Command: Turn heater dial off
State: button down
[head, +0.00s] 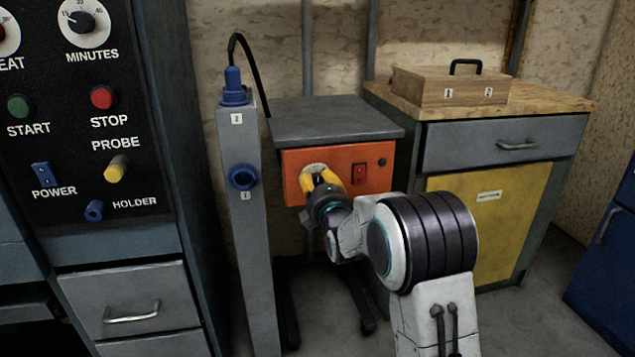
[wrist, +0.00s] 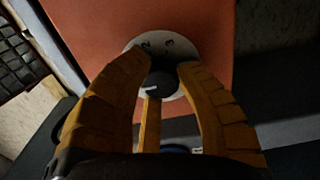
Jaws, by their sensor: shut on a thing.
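The heater (head: 340,170) has an orange front panel under a grey top, in the middle of the head view. Its dial (wrist: 160,84) is a black knob on a white round plate (wrist: 180,50), with the numbers 2 and 3 readable in the wrist view. My gripper (head: 321,180) has its yellow fingers at the dial and is shut on the knob, one finger on each side in the wrist view (wrist: 163,76). The fingers hide part of the plate, and I cannot read the dial setting.
A red rocker switch (head: 359,175) sits right of the dial. A grey post (head: 248,240) with blue holders stands to the left, near a control panel (head: 60,130). A workbench (head: 540,125) with a wooden box (head: 430,88) stands right.

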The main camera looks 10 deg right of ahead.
jog(key=c, duration=1.2)
grip_release()
jog(key=shift+a+r, duration=0.15)
jog(key=shift+a, duration=0.2)
jog(key=o, duration=0.3)
jog(key=shift+d, duration=0.2)
jog(key=shift+o, duration=0.2)
jog(key=shift+s, duration=0.1)
jog(key=s, duration=1.1)
jog(key=shift+s, duration=0.4)
